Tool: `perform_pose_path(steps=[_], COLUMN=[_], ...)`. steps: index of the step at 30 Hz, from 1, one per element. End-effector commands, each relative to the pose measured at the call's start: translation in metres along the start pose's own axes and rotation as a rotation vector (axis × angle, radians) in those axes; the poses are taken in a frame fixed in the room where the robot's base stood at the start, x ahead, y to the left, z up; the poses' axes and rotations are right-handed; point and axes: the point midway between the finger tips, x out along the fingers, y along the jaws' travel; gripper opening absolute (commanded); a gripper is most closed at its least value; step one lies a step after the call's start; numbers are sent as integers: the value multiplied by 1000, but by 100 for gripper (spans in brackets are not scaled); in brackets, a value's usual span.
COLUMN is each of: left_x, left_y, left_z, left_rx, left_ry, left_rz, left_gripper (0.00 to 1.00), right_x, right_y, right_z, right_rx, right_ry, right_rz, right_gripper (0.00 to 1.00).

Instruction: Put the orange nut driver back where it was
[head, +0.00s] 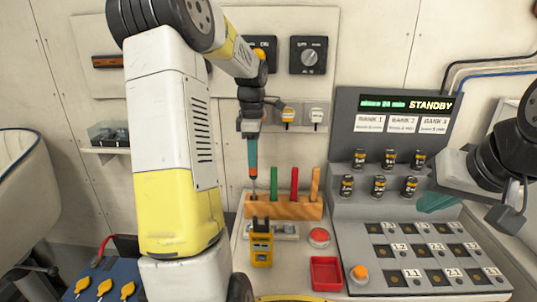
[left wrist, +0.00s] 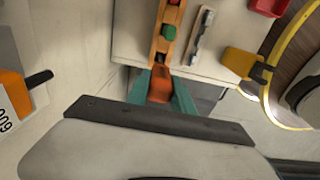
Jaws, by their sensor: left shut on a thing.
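My left gripper (head: 252,172) points straight down above the left end of the wooden rack (head: 284,208). Its teal fingers are shut on the orange nut driver (left wrist: 161,84), whose handle shows between them in the left wrist view. In the head view its thin shaft (head: 253,188) hangs upright below the fingers, at the rack's left end. I cannot tell whether the tip is inside a hole. Green (head: 273,184), red (head: 294,181) and light orange (head: 315,183) handles stand in the rack to the right. My right gripper (head: 437,203) is over the console, its jaw gap unclear.
A yellow device (head: 262,245) stands in front of the rack, with a red tray (head: 326,273) and red button (head: 319,237) nearby. The sloped console (head: 395,210) fills the right. Small boxes (head: 288,116) hang on the wall behind my left gripper.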

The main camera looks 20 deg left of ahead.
Motion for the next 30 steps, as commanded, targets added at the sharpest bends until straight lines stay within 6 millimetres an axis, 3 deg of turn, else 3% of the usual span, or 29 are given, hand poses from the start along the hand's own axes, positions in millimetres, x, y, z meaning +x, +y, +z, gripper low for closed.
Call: perform_pose_path(steps=[1, 2, 5, 17, 20, 30], left_x=[2, 2, 2, -4, -17, -88], left_y=[0, 0, 0, 0, 1, 1], left_z=[0, 0, 0, 0, 0, 0], left_rx=[0, 0, 0, 0, 0, 0], left_ry=[0, 0, 0, 0, 1, 0], left_rz=[0, -1, 0, 1, 4, 4], left_gripper=[0, 30, 50, 50, 50, 50], right_x=[0, 0, 0, 0, 0, 0], right_y=[0, 0, 0, 0, 0, 0], right_z=[0, 0, 0, 0, 0, 0], right_rx=[0, 0, 0, 0, 0, 0], right_ry=[0, 0, 0, 0, 0, 0], right_rz=[0, 0, 0, 0, 0, 0], right_gripper=[0, 0, 0, 0, 0, 0])
